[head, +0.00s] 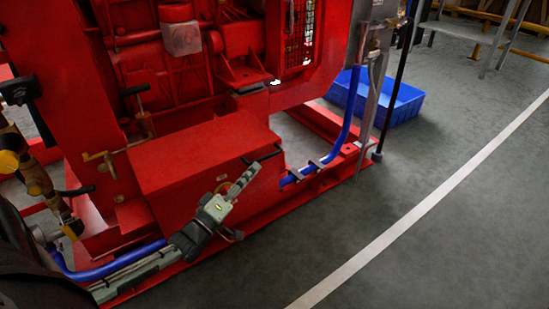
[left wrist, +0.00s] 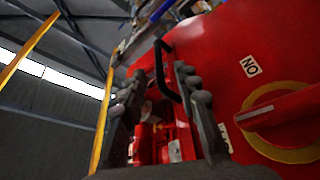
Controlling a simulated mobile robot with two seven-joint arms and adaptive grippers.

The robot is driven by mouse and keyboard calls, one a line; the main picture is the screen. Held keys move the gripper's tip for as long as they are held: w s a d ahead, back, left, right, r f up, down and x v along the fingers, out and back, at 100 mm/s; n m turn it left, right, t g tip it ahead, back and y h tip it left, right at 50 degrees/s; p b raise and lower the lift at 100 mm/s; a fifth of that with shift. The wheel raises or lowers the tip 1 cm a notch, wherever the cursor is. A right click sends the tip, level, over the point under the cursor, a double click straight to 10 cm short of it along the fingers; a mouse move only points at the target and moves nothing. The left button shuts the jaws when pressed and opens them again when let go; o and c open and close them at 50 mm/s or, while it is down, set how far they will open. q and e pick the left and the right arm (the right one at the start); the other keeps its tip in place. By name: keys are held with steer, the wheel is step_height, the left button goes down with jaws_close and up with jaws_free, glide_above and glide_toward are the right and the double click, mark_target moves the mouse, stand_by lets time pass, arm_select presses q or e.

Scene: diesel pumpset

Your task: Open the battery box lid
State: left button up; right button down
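The red battery box (head: 178,190) sits low on the pumpset's red base frame. Its lid (head: 200,145) lies flat and closed on top. A black handle (head: 264,155) is at the lid's right front edge; in the left wrist view the black handle (left wrist: 161,72) is a bent bar. My left gripper (head: 250,172) is in front of the box, its fingertips close to the handle. In the left wrist view my left gripper (left wrist: 160,75) is open, with the handle showing between its fingers; contact cannot be told. My right gripper is not in view.
A yellow ring with a red switch (left wrist: 285,118) is on the box front, near my gripper. A blue hose (head: 345,125) runs along the red base frame (head: 335,185). A blue crate (head: 405,101) stands behind. The grey floor at right is clear.

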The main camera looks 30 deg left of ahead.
mark_target(266, 157)
arm_select(q)
steer(key=b+x, duration=0.1)
steer(key=x, duration=0.6)
steer(key=shift+c, duration=0.4)
jaws_close()
